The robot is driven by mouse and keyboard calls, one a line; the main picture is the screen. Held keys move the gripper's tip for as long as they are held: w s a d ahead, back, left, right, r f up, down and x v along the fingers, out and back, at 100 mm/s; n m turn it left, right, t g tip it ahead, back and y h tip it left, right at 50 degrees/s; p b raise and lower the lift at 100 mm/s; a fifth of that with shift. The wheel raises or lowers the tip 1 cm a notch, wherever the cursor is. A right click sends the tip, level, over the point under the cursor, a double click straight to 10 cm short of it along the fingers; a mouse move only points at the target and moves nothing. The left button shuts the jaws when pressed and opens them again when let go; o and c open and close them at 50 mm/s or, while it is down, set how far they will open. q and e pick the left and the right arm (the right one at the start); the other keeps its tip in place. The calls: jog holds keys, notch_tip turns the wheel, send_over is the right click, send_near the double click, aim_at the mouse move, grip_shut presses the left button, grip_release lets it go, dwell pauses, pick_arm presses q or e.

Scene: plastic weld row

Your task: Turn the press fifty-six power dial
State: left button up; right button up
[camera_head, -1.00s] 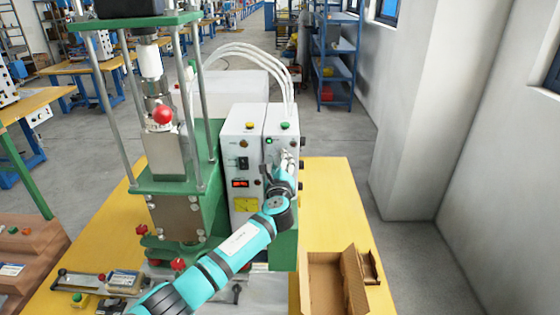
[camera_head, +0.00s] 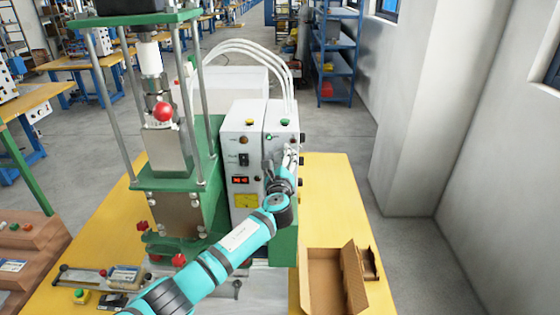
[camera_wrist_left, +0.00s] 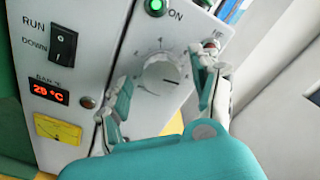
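The power dial (camera_wrist_left: 163,75) is a round whitish-grey knob with a ring of scale marks and a dark pointer, on the light grey front panel of the press control box. The dial's pointer is toward the right in the left wrist view. My left gripper (camera_wrist_left: 164,88) is open, with one finger on each side of the dial; gaps show between fingers and knob. In the head view, the left gripper (camera_head: 283,160) is at the right control box (camera_head: 284,124) and hides the dial. My right gripper is not in view.
A green lit ON lamp (camera_wrist_left: 156,6) sits above the dial. A RUN/DOWN switch (camera_wrist_left: 63,42) and a red temperature display (camera_wrist_left: 49,91) are to its left. The green press (camera_head: 180,172) stands left; an open cardboard box (camera_head: 323,285) lies at front right.

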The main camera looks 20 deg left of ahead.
pick_arm(q)
jog(key=v, duration=1.2)
dwell(0.4)
